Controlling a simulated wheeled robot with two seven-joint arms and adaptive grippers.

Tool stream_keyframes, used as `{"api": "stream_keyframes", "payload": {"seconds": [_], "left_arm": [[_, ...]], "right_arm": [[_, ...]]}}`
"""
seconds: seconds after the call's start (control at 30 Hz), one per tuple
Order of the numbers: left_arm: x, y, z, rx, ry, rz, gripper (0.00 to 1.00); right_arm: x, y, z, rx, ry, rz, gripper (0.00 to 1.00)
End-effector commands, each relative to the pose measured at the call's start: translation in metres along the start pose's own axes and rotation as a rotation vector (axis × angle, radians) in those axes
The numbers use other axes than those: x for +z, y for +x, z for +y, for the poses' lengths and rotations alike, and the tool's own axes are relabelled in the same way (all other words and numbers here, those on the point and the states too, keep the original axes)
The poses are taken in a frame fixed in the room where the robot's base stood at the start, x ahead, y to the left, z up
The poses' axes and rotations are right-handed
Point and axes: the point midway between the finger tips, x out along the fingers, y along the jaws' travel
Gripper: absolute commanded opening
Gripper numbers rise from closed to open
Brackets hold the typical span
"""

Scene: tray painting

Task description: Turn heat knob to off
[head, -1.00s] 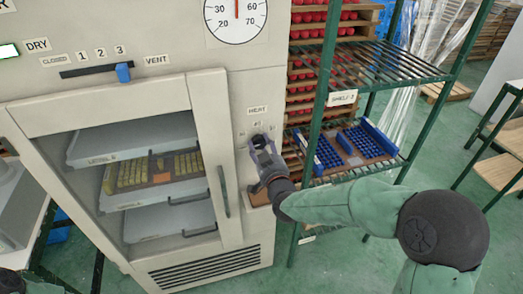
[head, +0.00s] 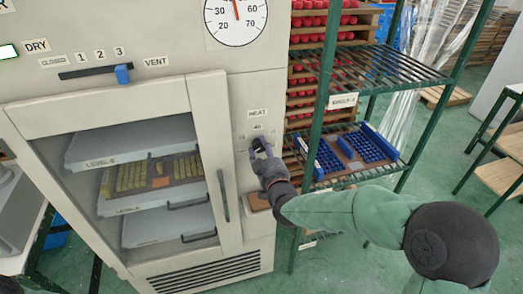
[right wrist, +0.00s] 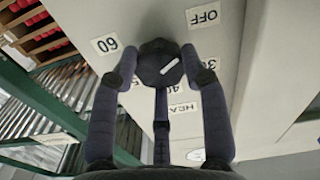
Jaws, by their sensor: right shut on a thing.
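The heat knob (right wrist: 160,63) is dark and round with a white mark, on the pale cabinet front in the right wrist view. The mark slants up and right, roughly between the OFF label (right wrist: 203,15) and the partly hidden 30 label (right wrist: 208,66). My right gripper (right wrist: 157,66) is shut on the knob, with fingers on both sides of it. In the head view, my right gripper (head: 262,148) is at the knob below the HEAT label (head: 257,113) and hides most of it. My left gripper is not in view.
The cabinet door (head: 207,125) with its handle (head: 224,196) is left of the knob, with trays inside. A slider (head: 122,74) and dial gauge (head: 236,20) are above. A green shelf rack (head: 325,100) with blue racks (head: 365,143) stands close on the right.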

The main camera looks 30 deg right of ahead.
Motion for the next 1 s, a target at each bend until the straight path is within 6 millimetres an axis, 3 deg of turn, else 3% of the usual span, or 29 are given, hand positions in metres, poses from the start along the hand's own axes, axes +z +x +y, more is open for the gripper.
{"api": "stream_keyframes", "payload": {"seconds": [0.17, 0.2, 0.27, 0.67, 0.83, 1.0], "left_arm": [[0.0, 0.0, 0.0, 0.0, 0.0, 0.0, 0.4], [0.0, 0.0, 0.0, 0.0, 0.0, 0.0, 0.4], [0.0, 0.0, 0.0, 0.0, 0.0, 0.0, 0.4], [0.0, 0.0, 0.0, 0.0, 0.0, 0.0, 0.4], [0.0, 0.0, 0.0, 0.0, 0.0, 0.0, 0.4], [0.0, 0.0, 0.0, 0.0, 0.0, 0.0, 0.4]], "right_arm": [[0.004, -0.001, -0.002, -0.005, -0.001, -0.01, 0.12], [0.005, -0.001, -0.002, -0.005, -0.001, -0.01, 0.51], [0.004, -0.001, -0.002, -0.005, -0.001, -0.01, 0.68], [0.001, -0.003, -0.001, -0.001, 0.0, -0.003, 0.69], [0.001, -0.018, 0.0, -0.001, 0.0, -0.002, 0.69], [0.001, -0.046, 0.0, -0.001, 0.0, -0.002, 0.69]]}}
